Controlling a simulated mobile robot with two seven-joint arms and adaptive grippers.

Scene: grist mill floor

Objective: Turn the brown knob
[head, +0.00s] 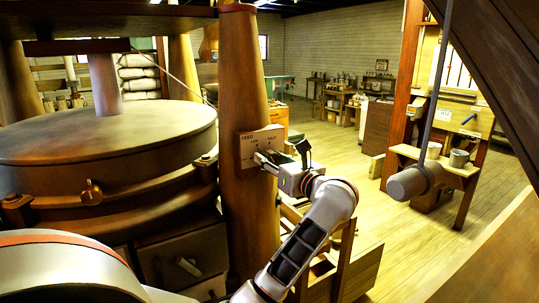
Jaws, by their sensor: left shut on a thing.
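A small pale panel (259,145) lettered "FEED" on its left is fixed to the thick wooden post. My left gripper (266,160) reaches up to the panel's lower front from the right, its arm coming up from the bottom of the view. Its fingers are shut at the panel face, on the brown knob there. The gripper hides the knob almost wholly, so its turned position cannot be told. My right gripper is not in view.
The wooden post (243,70) stands beside the large round millstone casing (100,135) on the left. A grey cylinder (415,182) hangs on a rod at the right. Wooden framing (360,270) stands below and right of my gripper. Open plank floor (325,150) lies behind.

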